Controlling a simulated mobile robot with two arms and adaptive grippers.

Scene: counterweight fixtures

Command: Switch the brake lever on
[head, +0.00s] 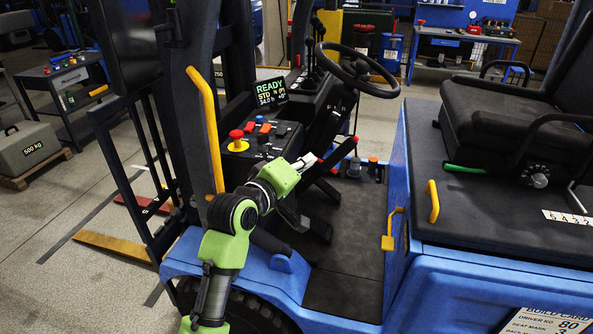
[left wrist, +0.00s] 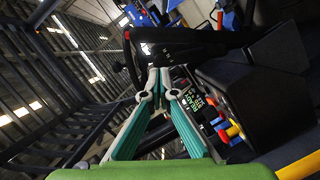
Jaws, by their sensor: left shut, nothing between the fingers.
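The brake lever seems to be the black bar with a red tip (head: 341,152) beside the console, ahead of the seat; it slopes up to the right. In the left wrist view a black bar (left wrist: 190,43) with a red end crosses just beyond my fingertips. My left gripper (head: 310,162) reaches in over the cab floor, close to the lever's lower part. Its fingers are shut together and empty, and also show in the left wrist view (left wrist: 158,78). I cannot tell whether they touch the lever. My right gripper is not in view.
The console (head: 266,140) carries a red mushroom button on yellow and several switches, below a screen (head: 271,91) reading READY. The steering wheel (head: 357,70) is above right. A yellow grab bar (head: 207,125) stands left of my arm.

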